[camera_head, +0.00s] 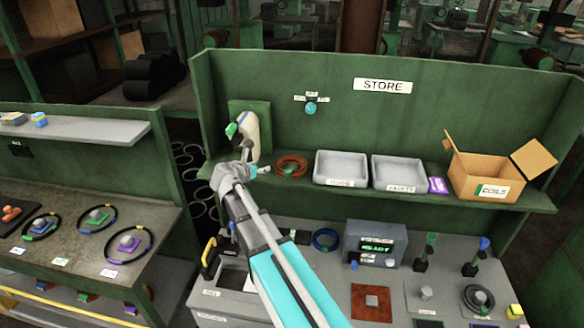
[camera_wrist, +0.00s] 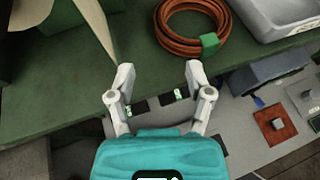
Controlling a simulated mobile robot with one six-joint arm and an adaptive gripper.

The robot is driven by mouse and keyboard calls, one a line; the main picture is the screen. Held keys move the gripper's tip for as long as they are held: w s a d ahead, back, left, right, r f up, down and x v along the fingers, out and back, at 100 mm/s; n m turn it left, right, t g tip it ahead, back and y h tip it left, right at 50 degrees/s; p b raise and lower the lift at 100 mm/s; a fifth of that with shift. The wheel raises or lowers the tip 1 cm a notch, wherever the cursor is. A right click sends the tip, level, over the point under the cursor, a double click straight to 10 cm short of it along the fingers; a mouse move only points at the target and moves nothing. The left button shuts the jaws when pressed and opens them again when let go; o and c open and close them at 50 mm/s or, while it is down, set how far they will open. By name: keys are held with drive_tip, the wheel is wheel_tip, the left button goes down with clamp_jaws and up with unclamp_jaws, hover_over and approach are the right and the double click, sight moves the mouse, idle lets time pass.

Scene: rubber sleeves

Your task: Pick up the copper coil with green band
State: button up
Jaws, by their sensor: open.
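The copper coil (camera_head: 292,166) lies on the green shelf, left of the grey trays. In the wrist view the coil (camera_wrist: 166,40) shows as a reddish-brown ring of several turns, with a green band (camera_wrist: 210,43) at its lower right. My gripper (camera_wrist: 157,74) is open and empty, its two fingers pointing toward the shelf. The fingertips are apart from the coil, which lies ahead and slightly right of them. In the head view my gripper (camera_head: 258,171) is at the shelf's front edge, left of the coil.
Two grey trays (camera_head: 341,181) stand right of the coil; the nearer one's wall (camera_wrist: 258,28) shows in the wrist view. A cardboard box (camera_head: 476,188) stands farther right. A pale object on a green backing (camera_head: 250,135) rises behind my gripper. A blue coil (camera_head: 326,239) lies on the lower bench.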

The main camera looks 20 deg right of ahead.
drive_tip(key=b, duration=0.3)
approach(279, 160)
drive_tip(key=x, duration=0.3)
drive_tip(key=shift+w+a+f, duration=0.15)
drive_tip(key=shift+f, duration=0.15)
drive_tip(key=shift+w+d+f, duration=0.1)
drive_tip(key=shift+w+d, duration=0.2)
drive_tip(key=shift+d, duration=0.2)
drive_tip(key=shift+b+x, duration=0.75)
drive_tip(key=shift+x, duration=1.9)
clamp_jaws()
